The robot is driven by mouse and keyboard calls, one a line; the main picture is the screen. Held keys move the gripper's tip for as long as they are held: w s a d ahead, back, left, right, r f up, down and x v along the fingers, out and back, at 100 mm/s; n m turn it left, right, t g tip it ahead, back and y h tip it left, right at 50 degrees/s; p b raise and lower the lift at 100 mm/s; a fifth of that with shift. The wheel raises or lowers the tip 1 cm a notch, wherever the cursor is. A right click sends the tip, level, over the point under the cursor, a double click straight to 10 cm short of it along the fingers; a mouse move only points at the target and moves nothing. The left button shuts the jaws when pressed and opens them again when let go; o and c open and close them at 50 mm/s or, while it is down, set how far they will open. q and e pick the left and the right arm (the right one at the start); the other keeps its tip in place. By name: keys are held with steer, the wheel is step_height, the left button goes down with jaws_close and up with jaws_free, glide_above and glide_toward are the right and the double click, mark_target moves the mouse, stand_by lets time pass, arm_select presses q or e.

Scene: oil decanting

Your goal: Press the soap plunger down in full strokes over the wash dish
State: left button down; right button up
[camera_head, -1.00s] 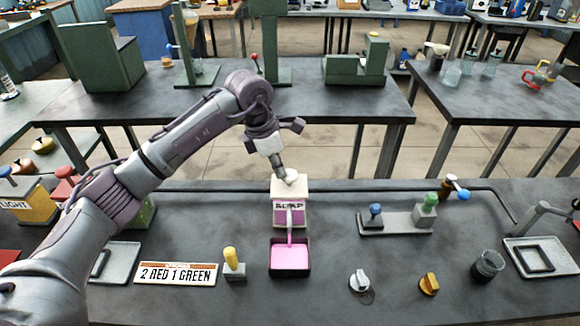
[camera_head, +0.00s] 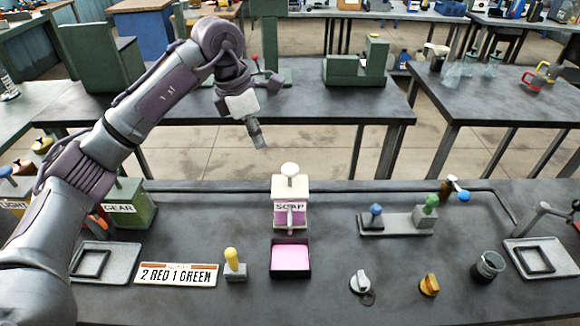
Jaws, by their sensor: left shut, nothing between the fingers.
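The soap dispenser (camera_head: 290,211) stands upright on the near bench, a white and pink box labelled SOAP. Its white round plunger (camera_head: 290,170) stands raised on a short stem above the box. The dark square wash dish (camera_head: 290,273) sits directly in front of the dispenser's spout, with pink soap (camera_head: 289,258) in it. No stream runs from the spout. My left gripper (camera_head: 259,142) is shut and empty, up and to the left of the plunger, apart from it. My right gripper is not in view.
A sign (camera_head: 176,274) reads "2 RED 1 GREEN". A yellow-handled stamp-like piece (camera_head: 234,264) stands just left of the dish. A green GEAR box (camera_head: 130,205) is further left. A lever base (camera_head: 397,221) with blue and green knobs stands right. Bench between is clear.

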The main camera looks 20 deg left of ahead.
arm_select(q)
steer(key=shift+v, duration=1.1)
stand_by(0.5)
steer(key=y+p, duration=0.1)
steer(key=p, duration=0.4)
glide_toward(288, 168)
steer(key=shift+w+r+g, duration=0.15)
steer(key=shift+w+g, duration=0.2)
steer(key=shift+g, duration=0.05)
steer(key=shift+d, duration=0.1)
steer(key=shift+w+d+f+b, duration=0.15)
steer(key=shift+f+b, duration=0.75)
steer(key=shift+f, duration=0.85)
steer(key=shift+w+d+f+b, duration=0.15)
steer(key=shift+f+b, duration=0.75)
steer(key=shift+f, duration=0.85)
